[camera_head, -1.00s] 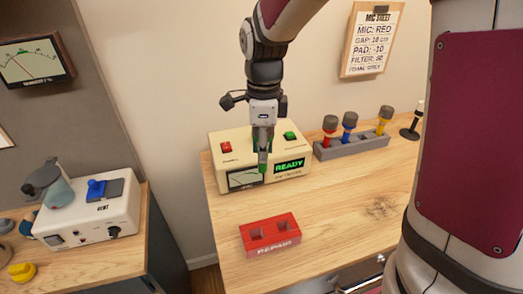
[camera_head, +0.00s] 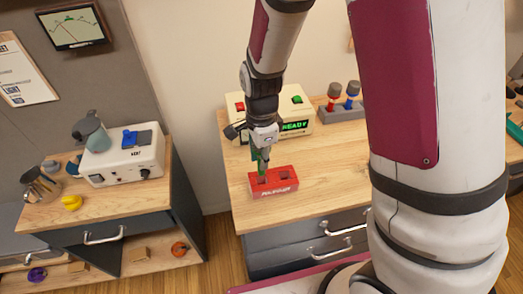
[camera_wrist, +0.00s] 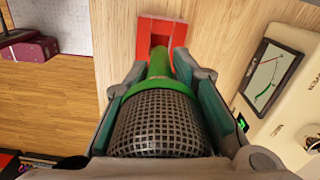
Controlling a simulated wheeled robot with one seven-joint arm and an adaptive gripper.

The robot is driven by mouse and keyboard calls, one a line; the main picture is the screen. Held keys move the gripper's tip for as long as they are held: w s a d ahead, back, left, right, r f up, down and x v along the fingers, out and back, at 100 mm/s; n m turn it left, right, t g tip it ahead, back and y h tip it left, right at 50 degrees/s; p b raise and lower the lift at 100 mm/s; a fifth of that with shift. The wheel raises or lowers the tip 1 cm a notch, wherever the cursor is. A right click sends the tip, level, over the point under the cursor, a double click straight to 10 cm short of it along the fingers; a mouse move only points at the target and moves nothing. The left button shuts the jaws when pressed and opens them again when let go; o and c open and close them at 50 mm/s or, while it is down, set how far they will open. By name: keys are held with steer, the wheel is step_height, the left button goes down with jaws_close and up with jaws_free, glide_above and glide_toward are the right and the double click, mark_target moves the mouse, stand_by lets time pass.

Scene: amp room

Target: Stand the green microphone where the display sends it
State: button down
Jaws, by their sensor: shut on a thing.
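The green microphone (camera_wrist: 160,115) is in my gripper (camera_head: 262,160), its grey mesh head towards the wrist camera. The fingers (camera_wrist: 208,95) are shut around it. Its green handle also shows in the head view (camera_head: 255,154). The red two-hole block (camera_head: 277,189), its front lettering seeming to read REPAIR, lies on the wooden bench under my gripper. In the wrist view the handle's far end lines up with one hole of the block (camera_wrist: 174,22); I cannot tell whether it has entered. The display (camera_head: 296,126) on the cream box (camera_head: 243,119) reads READY.
A grey rack (camera_head: 351,112) with red and blue microphones stands at the back right of the bench. On the left, a separate bench holds a white device (camera_head: 125,164), a kettle and a yellow object. The bench right of the red block is clear.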

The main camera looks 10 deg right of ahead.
mark_target(262, 172)
steer(key=shift+f+b, duration=1.15)
steer(key=shift+f, duration=2.25)
steer(key=c, duration=1.2)
jaws_free()
step_height(262, 172, up, 12)
